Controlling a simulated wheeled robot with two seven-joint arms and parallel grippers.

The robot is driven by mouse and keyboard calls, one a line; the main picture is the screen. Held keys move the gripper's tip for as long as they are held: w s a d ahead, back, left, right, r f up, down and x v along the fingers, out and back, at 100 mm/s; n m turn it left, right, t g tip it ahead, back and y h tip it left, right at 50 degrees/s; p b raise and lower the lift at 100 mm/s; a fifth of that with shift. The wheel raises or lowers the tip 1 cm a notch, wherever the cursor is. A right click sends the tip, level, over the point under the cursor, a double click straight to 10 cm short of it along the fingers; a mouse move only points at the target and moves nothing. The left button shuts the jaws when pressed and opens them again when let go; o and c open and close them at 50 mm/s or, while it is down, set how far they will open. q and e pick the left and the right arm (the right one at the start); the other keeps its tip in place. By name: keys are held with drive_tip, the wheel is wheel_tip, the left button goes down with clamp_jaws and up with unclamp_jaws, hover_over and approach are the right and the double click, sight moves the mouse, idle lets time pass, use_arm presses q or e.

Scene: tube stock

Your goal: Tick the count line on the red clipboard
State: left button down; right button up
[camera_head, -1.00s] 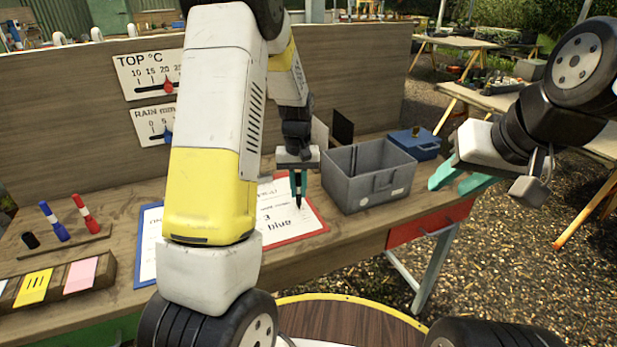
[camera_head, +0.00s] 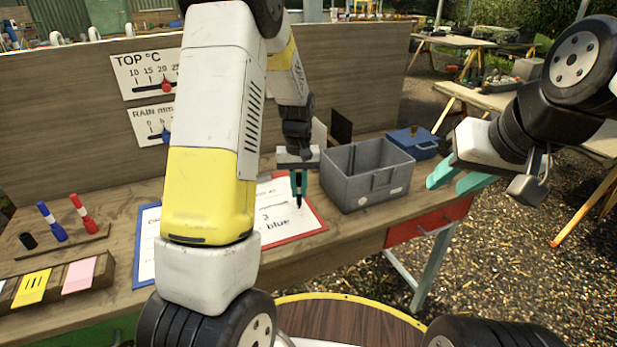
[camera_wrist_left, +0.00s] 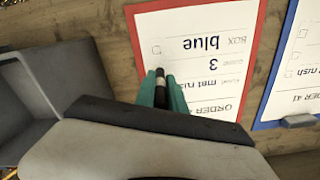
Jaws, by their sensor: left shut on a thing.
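The red clipboard (camera_head: 312,222) lies on the bench and holds a white order sheet. In the left wrist view the red clipboard (camera_wrist_left: 252,62) shows upside-down lines reading "mat rush", "3" and "blue". My left gripper (camera_head: 299,184) is above the sheet, shut on a dark marker (camera_head: 298,202) pointing down. In the left wrist view the marker tip (camera_wrist_left: 160,73) is beside the "3" line, at the box side; that line's tick box is hidden. I cannot tell whether the tip touches the paper. My right gripper (camera_head: 458,183) is open and empty, right of the bench.
A blue clipboard (camera_head: 147,247) lies left of the red one, partly behind my left arm. A grey crate (camera_head: 362,180) stands close on the right, with a blue box (camera_head: 415,146) behind. Blue (camera_head: 53,222) and red (camera_head: 83,213) markers stand in a holder at left.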

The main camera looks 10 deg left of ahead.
sight(300, 177)
use_arm(q)
drive_tip(key=shift+w, duration=0.65)
drive_tip(key=shift+r, duration=0.15)
idle(0.5)
drive_tip(key=shift+r, duration=1.4)
drive_tip(key=shift+s, duration=0.1)
